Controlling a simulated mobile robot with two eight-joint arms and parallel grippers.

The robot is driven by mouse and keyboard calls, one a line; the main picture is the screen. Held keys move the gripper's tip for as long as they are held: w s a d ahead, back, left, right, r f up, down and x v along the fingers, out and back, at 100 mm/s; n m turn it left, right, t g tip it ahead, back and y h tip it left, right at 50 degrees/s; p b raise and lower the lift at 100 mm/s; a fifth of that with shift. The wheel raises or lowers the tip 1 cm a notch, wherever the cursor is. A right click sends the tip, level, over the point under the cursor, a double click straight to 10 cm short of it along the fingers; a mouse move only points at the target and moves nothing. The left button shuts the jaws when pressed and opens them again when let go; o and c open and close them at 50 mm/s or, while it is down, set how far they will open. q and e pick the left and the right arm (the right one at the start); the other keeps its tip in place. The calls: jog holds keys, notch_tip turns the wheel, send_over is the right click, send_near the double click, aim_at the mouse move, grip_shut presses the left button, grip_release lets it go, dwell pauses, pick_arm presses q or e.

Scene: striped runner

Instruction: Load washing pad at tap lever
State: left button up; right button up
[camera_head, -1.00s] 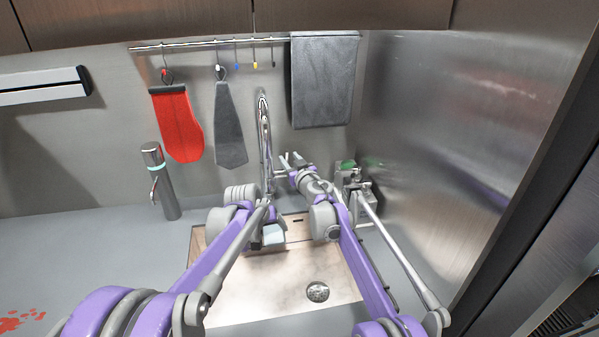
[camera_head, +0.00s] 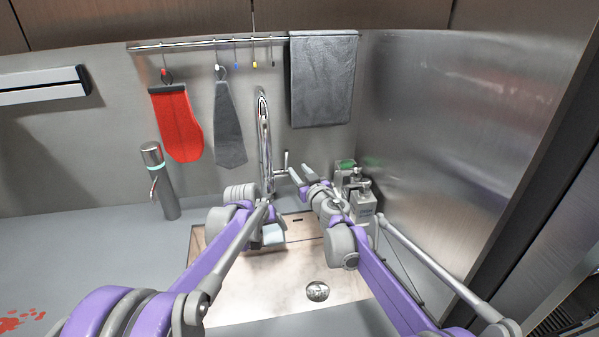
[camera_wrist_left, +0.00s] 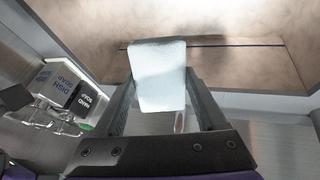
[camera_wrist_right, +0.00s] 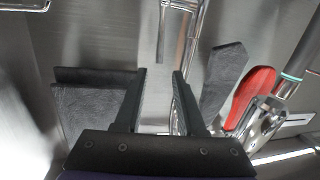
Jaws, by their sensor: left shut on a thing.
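The white-blue washing pad (camera_head: 273,233) is in my left gripper (camera_head: 262,238), low over the sink (camera_head: 250,290). In the left wrist view the pad (camera_wrist_left: 158,80) sits between the two fingers, with the sink behind it. The chrome tap (camera_head: 264,140) stands at the sink's back edge, and its lever (camera_head: 286,160) points up on its right side. My right gripper (camera_head: 301,175) is just right of the lever, fingers pointing toward the tap. In the right wrist view the fingers (camera_wrist_right: 158,85) are apart with nothing held between them.
Soap dispensers (camera_head: 361,195) stand right of the right gripper, close to the steel side wall (camera_head: 440,130). A rail (camera_head: 200,43) holds a red mitt (camera_head: 178,125), a grey one (camera_head: 230,125) and a grey towel (camera_head: 323,80). A metal bottle (camera_head: 160,180) stands left. The left counter is mostly clear.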

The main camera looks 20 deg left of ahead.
aim_at(286, 162)
jog(key=shift+f, duration=0.2)
jog(key=shift+c, duration=1.1)
jog(key=f+m, duration=0.1)
jog(key=m, duration=0.1)
jog(key=f+m+y, duration=0.1)
jog(key=m, duration=0.1)
jog(key=d+f+m, duration=0.1)
jog(key=m, duration=0.1)
jog(key=shift+w+f+m+t+y, duration=0.25)
jog(key=shift+f+m+t+y, duration=0.05)
jog(key=shift+m+y, duration=0.1)
grip_shut()
jog(key=d+f+m+t+y, duration=0.25)
jog(key=d+m, duration=0.25)
jog(key=m, duration=0.5)
jog(key=s+a+f+x, duration=0.1)
jog(key=a+x, duration=0.1)
jog(key=x, duration=1.1)
jog(key=shift+s+m+h, duration=0.3)
jog(key=shift+m+h, duration=0.1)
jog(key=shift+h, duration=0.05)
